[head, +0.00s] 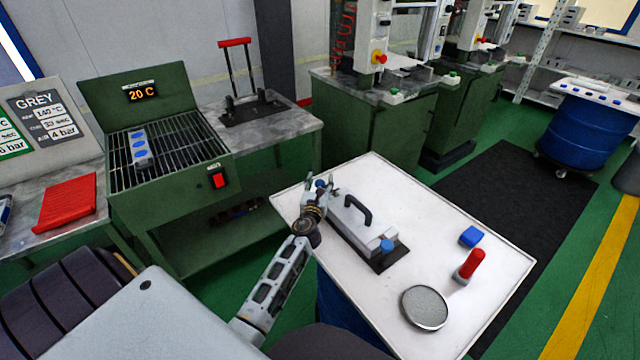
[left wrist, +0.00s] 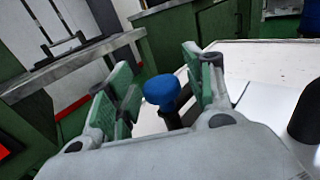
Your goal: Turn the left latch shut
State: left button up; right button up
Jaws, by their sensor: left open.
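A grey mould (head: 362,228) with a black arched handle (head: 356,208) lies on the white table. The left latch, with a blue round knob (head: 320,184), is at the mould's far-left end; the knob also shows in the left wrist view (left wrist: 162,90) on a dark stem. My left gripper (head: 322,189) is open at this latch. In the left wrist view, its green-padded fingers (left wrist: 160,78) stand on either side of the knob, with gaps visible. A second blue knob (head: 388,246) is at the mould's near-right end. My right gripper is not in view.
The white table (head: 470,330) also bears a blue block (head: 472,236), a red-handled tool (head: 470,264) and a round grey disc (head: 424,307). A green heater (head: 170,215) reading 20 C stands at left. The table's right part has free room.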

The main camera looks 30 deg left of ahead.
pick_arm(q)
jog(key=c, duration=1)
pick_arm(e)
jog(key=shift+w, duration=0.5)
